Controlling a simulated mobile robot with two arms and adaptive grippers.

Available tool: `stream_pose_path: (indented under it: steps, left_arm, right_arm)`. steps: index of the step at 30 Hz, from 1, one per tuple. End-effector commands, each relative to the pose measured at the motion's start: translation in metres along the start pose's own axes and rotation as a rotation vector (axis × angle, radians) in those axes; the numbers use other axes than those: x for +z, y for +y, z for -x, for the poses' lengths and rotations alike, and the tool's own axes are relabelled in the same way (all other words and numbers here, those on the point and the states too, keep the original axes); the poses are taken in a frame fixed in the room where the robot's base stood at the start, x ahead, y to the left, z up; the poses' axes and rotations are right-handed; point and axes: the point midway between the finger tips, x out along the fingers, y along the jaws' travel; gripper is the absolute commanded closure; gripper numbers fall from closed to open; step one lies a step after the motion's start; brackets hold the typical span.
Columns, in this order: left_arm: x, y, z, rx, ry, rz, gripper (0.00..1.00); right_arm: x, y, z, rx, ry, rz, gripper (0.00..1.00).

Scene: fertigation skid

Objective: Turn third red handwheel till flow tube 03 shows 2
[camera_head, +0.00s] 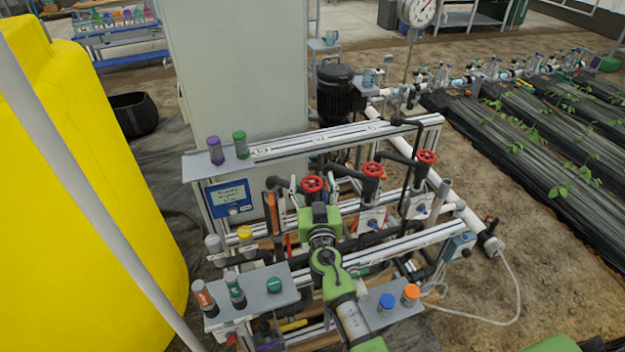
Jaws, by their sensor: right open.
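Three red handwheels stand in a row on the skid's pipework. The first (312,184) is at the left, the second (373,170) in the middle, and the third (427,157) at the right end, near a black pipe. My right gripper (318,216) is over the skid just below the first handwheel in the picture, left of and apart from the third one. It is open; its fingertips are hard to make out, and nothing shows held. Flow tube 03 and its reading cannot be made out. My left gripper is not in view.
A yellow tank (85,200) fills the left side. Purple (215,150) and green (240,144) containers stand on the skid's top rail. Blue-capped (386,303) and orange-capped (410,294) bottles stand on a front plate. A white hose (515,300) lies on the soil at right.

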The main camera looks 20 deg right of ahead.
Motion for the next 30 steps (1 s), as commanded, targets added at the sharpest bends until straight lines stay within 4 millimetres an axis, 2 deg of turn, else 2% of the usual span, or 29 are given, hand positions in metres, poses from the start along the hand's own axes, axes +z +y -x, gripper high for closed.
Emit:
stream_pose_path:
  steps: [2, 6, 7, 20, 30]
  left_arm:
    - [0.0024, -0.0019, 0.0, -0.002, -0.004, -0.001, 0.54]
    - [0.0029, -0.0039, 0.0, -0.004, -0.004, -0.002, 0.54]
    - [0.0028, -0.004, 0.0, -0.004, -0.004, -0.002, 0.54]
    - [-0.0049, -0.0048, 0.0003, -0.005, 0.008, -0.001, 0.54]
    - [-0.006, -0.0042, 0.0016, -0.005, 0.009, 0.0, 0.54]
  right_arm:
    - [0.0002, -0.0001, 0.0, 0.0, 0.0, 0.0, 0.41]
    - [0.0001, -0.0001, 0.0, 0.0, 0.0, 0.0, 0.75]
    - [0.0001, -0.0001, 0.0, 0.0, 0.0, 0.0, 0.8]
    - [-0.0001, 0.0007, -0.0003, -0.021, 0.0, 0.001, 0.8]
    - [-0.0016, 0.0006, -0.0007, -0.112, 0.003, 0.002, 0.8]
